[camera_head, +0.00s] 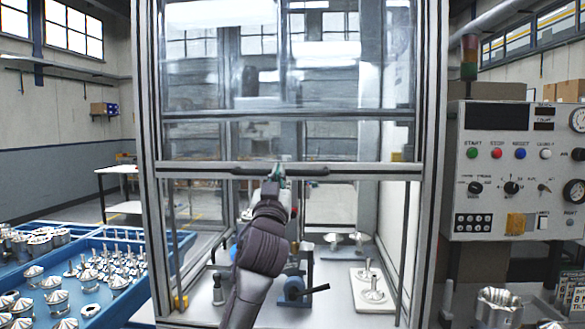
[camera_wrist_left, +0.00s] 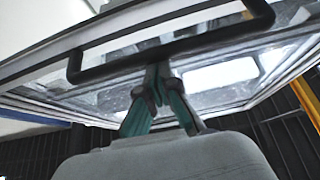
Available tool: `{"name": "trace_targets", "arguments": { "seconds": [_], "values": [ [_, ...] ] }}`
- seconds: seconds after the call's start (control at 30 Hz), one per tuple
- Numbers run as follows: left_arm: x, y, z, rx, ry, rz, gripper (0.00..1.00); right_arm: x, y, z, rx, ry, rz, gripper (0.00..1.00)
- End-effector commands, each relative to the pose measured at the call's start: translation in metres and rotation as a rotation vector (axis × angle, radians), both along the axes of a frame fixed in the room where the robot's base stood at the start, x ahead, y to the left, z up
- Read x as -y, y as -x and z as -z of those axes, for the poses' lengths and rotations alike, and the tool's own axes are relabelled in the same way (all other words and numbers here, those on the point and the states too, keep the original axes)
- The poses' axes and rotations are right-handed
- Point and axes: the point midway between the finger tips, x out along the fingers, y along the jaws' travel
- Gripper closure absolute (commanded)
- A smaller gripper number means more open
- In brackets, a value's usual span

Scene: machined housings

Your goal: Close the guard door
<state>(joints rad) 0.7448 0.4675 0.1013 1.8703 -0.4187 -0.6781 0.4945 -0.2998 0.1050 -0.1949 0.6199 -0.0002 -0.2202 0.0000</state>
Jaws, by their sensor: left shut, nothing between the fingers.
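The guard door (camera_head: 330,90) is a clear panel in a metal frame. Its bottom rail, with a long dark handle (camera_head: 236,171), is partway down the machine opening. Below the rail the opening is open to the inside. My left gripper (camera_head: 279,172) is shut and empty at the middle of the handle. In the left wrist view its green fingertips (camera_wrist_left: 158,72) meet just at or under the dark handle bar (camera_wrist_left: 200,44); whether they touch it I cannot tell. My right gripper is not in view.
A control panel (camera_head: 515,170) with buttons and dials stands right of the machine. A blue tray (camera_head: 125,302) of several machined parts lies at left. Inside the machine are a blue fixture (camera_head: 291,288) and a white plate (camera_head: 362,276) with parts.

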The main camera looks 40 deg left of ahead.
Motion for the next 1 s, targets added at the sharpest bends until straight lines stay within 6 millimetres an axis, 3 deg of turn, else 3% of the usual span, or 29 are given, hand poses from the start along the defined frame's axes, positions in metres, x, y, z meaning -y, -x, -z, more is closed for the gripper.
{"name": "trace_targets", "arguments": {
  "seconds": [0.03, 0.1, 0.3, 0.4, 0.63, 1.0],
  "values": [
    [0.000, -0.003, 0.036, -0.009, 0.007, 0.003, 1.00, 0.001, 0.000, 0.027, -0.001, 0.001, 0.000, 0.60],
    [-0.001, -0.002, 0.055, -0.009, 0.007, 0.003, 1.00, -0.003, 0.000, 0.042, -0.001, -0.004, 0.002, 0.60],
    [-0.002, -0.002, 0.101, -0.009, 0.006, 0.000, 1.00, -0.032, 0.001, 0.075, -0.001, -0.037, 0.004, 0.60],
    [-0.002, -0.002, 0.117, -0.008, 0.006, 0.000, 1.00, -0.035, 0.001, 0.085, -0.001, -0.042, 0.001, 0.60],
    [-0.002, -0.001, 0.132, -0.004, 0.003, 0.000, 1.00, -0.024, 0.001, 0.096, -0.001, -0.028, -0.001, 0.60],
    [-0.001, -0.001, 0.133, -0.004, 0.002, 0.001, 1.00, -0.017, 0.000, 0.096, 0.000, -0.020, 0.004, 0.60]
  ]
}}
